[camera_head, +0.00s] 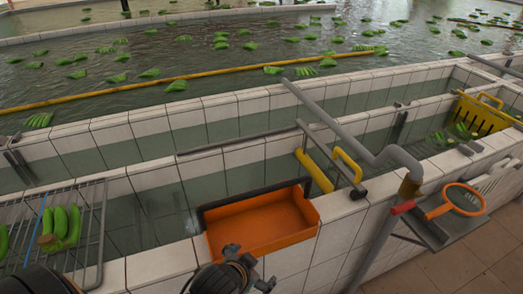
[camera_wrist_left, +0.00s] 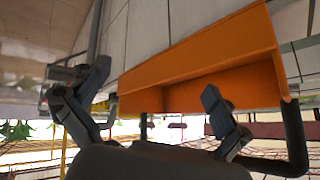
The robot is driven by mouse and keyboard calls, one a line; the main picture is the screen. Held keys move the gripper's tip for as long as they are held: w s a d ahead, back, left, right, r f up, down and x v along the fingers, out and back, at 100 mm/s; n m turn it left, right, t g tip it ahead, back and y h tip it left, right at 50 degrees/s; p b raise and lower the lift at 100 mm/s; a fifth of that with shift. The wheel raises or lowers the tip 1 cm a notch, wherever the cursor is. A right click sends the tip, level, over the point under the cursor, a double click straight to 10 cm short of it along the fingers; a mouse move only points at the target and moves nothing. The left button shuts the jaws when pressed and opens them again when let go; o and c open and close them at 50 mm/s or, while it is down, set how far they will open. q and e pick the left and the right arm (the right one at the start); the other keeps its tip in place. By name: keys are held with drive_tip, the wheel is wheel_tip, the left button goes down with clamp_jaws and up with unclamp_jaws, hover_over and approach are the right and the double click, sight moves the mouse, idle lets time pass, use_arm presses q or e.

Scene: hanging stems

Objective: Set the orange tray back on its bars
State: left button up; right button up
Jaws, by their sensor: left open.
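The orange tray (camera_head: 262,225) is at the near trough wall in the head view, its open side up and its near edge over the wall's front. A dark bar (camera_head: 245,196) runs along its back edge; I cannot tell how the tray bears on it. My left gripper (camera_head: 240,268) is just below the tray's near side. In the left wrist view the gripper (camera_wrist_left: 155,85) has its two fingers spread, with the orange tray (camera_wrist_left: 200,60) beyond them. No hold on the tray shows, and contact is unclear. A black bent bar (camera_wrist_left: 293,140) shows under the tray's right end. My right gripper is not in view.
A wire rack (camera_head: 95,215) with green bananas (camera_head: 62,228) lies left. A grey pipe (camera_head: 340,125) and yellow handles (camera_head: 314,170) stand right of the tray. An orange-rimmed strainer (camera_head: 462,199) and a yellow crate (camera_head: 480,116) are farther right. Water troughs lie behind.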

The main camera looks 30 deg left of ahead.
use_arm(q)
drive_tip(key=w+d+r+m+t+h, duration=0.3)
drive_tip(key=w+d+r+m+t, duration=0.2)
drive_tip(key=w+r, duration=0.5)
drive_tip(key=w+d+r+m+t+h, duration=0.35)
drive_tip(key=w+d+r+t, duration=0.2)
drive_tip(key=r, duration=0.85)
drive_tip(key=s+d+r+m+g+h, duration=0.1)
drive_tip(key=d+r+m+g+h, duration=0.1)
drive_tip(key=d+r+m+h, duration=0.75)
drive_tip(key=s+d+m+g+h, duration=0.45)
drive_tip(key=m+g, duration=0.45)
drive_tip(key=m, duration=0.3)
drive_tip(key=m+g+y, duration=0.8)
drive_tip(key=m+y, duration=0.3)
drive_tip(key=y, duration=0.9)
approach(258, 190)
wheel_tip(258, 190, down, 11)
drive_tip(key=b, duration=0.8)
drive_tip(key=shift+s+d, duration=0.1)
